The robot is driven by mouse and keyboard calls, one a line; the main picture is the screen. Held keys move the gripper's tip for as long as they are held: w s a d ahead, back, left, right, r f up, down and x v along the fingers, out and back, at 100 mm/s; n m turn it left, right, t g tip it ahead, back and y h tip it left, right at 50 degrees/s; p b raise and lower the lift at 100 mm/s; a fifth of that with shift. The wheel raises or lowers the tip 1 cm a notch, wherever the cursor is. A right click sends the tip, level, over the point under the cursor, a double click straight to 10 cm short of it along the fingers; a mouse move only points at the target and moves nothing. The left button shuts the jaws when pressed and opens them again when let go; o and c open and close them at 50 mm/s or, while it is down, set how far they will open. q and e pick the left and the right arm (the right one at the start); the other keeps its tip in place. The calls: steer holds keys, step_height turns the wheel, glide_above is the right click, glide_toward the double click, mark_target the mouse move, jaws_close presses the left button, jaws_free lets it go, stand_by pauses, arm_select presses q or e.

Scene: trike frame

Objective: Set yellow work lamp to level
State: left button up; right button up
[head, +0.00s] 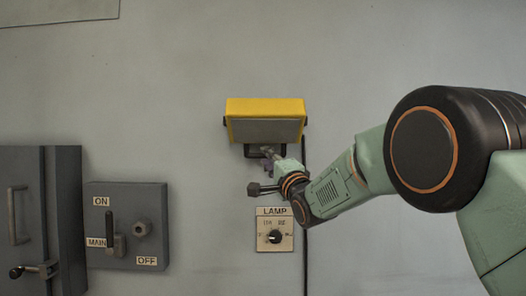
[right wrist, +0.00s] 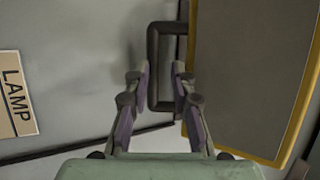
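The yellow work lamp (head: 265,106) is mounted on the wall in the middle of the head view. Its yellow top edge and grey face both show, and it looks tilted. A dark loop handle (head: 252,151) hangs at its lower edge. My right gripper (head: 268,158) is just under the lamp at this handle. In the right wrist view, the right gripper (right wrist: 162,68) is open, and the bar of the dark handle (right wrist: 152,85) shows between its fingers. I cannot tell whether they touch it. The lamp's grey face (right wrist: 240,75) with its yellow rim fills the right side there. My left gripper is out of view.
A LAMP dial panel (head: 274,237) is on the wall below the gripper; its label (right wrist: 15,95) shows in the wrist view. A grey MAIN switch box (head: 127,200) and a dark cabinet (head: 25,185) stand at the left. A cable runs down beside the lamp.

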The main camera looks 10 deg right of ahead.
mark_target(265, 157)
steer(key=w, duration=0.2)
steer(key=w+p, duration=0.1)
steer(key=w, duration=0.1)
steer(key=shift+w+a+r, duration=0.1)
steer(key=shift+w+r, duration=0.1)
steer(key=shift+w, duration=0.05)
steer(key=shift+s+a+r, duration=0.25)
steer(key=shift+s+r, duration=0.1)
steer(key=shift+s, duration=0.2)
steer(key=shift+w+d+f, duration=0.2)
steer(key=shift+w+f, duration=0.05)
steer(key=shift+w, duration=0.15)
steer(key=c, duration=0.4)
steer(key=shift+s, duration=0.1)
jaws_close()
